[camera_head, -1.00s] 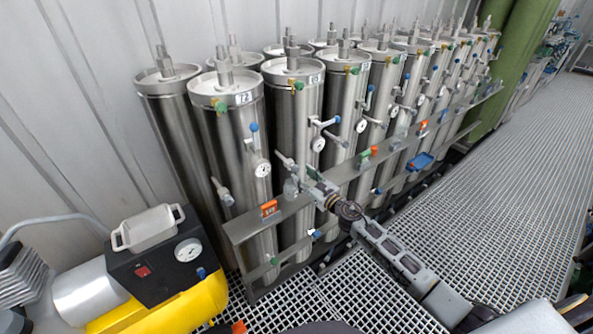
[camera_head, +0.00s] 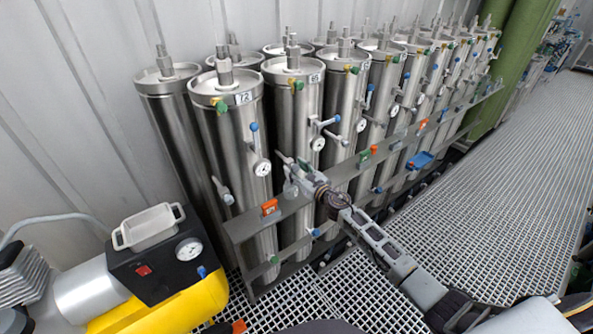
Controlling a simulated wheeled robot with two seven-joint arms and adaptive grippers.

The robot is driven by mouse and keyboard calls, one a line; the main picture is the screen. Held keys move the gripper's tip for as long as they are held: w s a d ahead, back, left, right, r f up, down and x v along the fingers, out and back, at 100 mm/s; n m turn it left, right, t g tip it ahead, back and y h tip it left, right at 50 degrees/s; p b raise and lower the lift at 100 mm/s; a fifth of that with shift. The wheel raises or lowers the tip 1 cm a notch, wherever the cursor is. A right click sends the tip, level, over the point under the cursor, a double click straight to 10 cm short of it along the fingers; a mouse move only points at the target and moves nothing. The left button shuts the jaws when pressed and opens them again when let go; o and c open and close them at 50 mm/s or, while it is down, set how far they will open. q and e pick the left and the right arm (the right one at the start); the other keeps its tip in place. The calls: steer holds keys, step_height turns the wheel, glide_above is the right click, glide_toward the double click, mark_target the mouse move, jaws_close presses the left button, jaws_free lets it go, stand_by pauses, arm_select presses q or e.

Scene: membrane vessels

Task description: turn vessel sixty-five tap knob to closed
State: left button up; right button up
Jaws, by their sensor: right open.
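Vessel sixty-five (camera_head: 290,110) is a tall steel cylinder, second in the front row, with a tag (camera_head: 314,77) that reads 65. A small tap with a blue knob (camera_head: 337,118) stands out from its upper right side, above a round gauge (camera_head: 318,143). A green knob (camera_head: 299,86) sits near its top rim. Another blue knob (camera_head: 316,232) shows low, under the rail. My right gripper (camera_head: 287,174) is open and empty in front of this vessel, below the gauge and just above the rail. My left gripper is out of view.
Vessel 72 (camera_head: 229,130) stands to the left with its own gauge and blue knob. A metal rail (camera_head: 240,227) with orange and green tags runs along the front. A yellow compressor (camera_head: 170,310) stands at lower left. The grating walkway (camera_head: 500,190) on the right is clear.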

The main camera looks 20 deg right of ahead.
steer(key=c, duration=1)
steer(key=shift+c, duration=0.2)
steer(key=shift+m, duration=0.4)
steer(key=m, duration=0.8)
steer(key=m+p, duration=0.1)
steer(key=m, duration=0.5)
steer(key=shift+a+p, duration=0.1)
steer(key=shift+p, duration=0.3)
steer(key=m+p, duration=0.1)
steer(key=m, duration=0.3)
steer(key=shift+r, duration=0.1)
steer(key=shift+m+p, duration=0.45)
steer(key=shift+m, duration=1.15)
